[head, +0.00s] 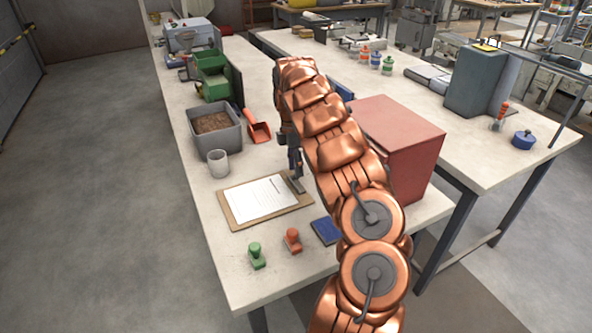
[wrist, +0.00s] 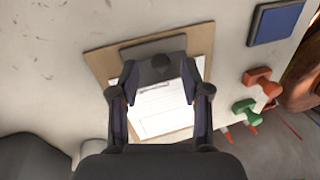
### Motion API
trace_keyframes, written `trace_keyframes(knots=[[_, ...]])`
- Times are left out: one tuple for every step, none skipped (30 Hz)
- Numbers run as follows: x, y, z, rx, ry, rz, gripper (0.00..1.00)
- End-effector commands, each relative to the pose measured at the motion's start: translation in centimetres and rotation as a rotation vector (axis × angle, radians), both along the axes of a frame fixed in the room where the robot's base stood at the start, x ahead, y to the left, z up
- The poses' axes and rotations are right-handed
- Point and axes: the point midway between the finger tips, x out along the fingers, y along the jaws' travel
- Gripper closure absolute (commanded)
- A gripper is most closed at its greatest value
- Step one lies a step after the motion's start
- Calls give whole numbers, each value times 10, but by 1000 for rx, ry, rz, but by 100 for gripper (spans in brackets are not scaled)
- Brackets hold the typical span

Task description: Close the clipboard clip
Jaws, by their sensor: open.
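The brown clipboard (head: 236,221) lies flat on the bench with a white printed sheet (head: 262,198) on it. Its dark grey clip (head: 296,185) is at the right end in the head view. In the wrist view the clip (wrist: 130,52) lies across the board's top edge, with a dark rounded part at its middle. My gripper (wrist: 160,70) is open, its two fingers apart above the clip and the top of the sheet. The gripper (head: 295,166) hangs just over the clip in the head view. I cannot tell whether the fingers touch it, or how far the clip stands raised.
A blue pad (head: 326,231), a red stamp (head: 292,240) and a green stamp (head: 257,255) stand near the front edge. A white cup (head: 218,163), a grey bin of pellets (head: 230,138) and an orange scoop (head: 259,131) are behind. A red box (head: 410,150) stands right of my arm.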

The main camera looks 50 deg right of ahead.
Motion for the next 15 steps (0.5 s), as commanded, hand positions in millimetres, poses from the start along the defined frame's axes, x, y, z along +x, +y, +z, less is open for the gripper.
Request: trace_keyframes(knots=[[-1, 1, -3, 1, 2, 0, 53], [-2, 1, -5, 2, 1, 1, 53], [-3, 1, -8, 2, 2, 1, 53], [-3, 2, -10, 2, 2, 0, 53], [-4, 2, -11, 2, 2, 0, 53], [-4, 2, -13, 2, 2, -1, 53], [-4, 2, -14, 2, 2, -1, 53], [-4, 2, -15, 2, 1, -1, 53], [-4, 2, -16, 2, 1, -1, 53], [-4, 2, -17, 2, 1, -1, 53], [-4, 2, -17, 1, 1, -1, 53], [-4, 2, -17, 1, 0, 0, 53], [-4, 2, -17, 1, 0, 0, 53], [-4, 2, -17, 1, 0, 0, 53], [-4, 2, -17, 1, 0, 0, 53]])
